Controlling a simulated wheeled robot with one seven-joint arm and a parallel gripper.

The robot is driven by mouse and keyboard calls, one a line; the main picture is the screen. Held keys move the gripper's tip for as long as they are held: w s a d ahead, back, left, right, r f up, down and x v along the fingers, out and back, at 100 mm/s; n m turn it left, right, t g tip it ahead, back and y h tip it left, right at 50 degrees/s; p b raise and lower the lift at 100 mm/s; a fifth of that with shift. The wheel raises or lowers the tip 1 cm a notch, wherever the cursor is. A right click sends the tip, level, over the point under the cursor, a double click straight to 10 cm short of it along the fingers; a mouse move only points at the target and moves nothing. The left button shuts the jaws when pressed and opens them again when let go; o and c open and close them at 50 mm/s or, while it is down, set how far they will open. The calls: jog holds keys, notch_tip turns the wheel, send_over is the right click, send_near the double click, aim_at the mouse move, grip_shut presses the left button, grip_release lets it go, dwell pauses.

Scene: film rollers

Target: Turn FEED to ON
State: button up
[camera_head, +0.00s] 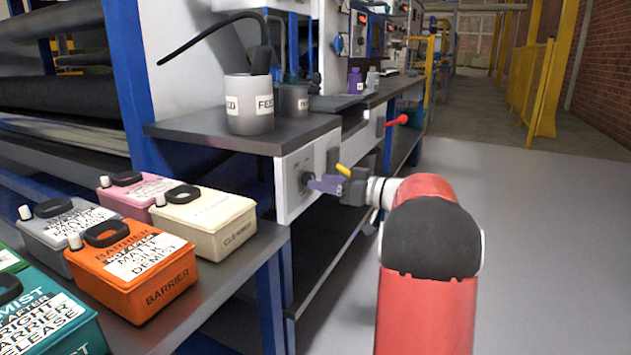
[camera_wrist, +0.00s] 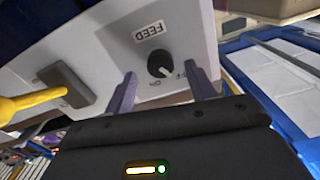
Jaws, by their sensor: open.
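The FEED knob (camera_wrist: 159,65) is a round black dial on a white panel (camera_wrist: 100,60), below the FEED label (camera_wrist: 152,32) in the wrist view. Its pale pointer mark slants to the lower right. Small lettering sits below the knob and to its right; the right one is partly covered by a finger. My gripper (camera_wrist: 160,72) is open, with one purple finger on each side of the knob, apart from it and holding nothing. In the head view my gripper (camera_head: 326,184) is at the front of the panel (camera_head: 291,205), close to the dark knob (camera_head: 306,178).
A yellow lever (camera_wrist: 35,102) and a grey block (camera_wrist: 68,85) are left of the knob in the wrist view. A grey FEED pot (camera_head: 249,118) stands on the bench above. Several labelled canisters, including an orange one (camera_head: 150,290), fill the left table. The right floor is clear.

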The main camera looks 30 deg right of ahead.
jog(key=shift+x, duration=1.4)
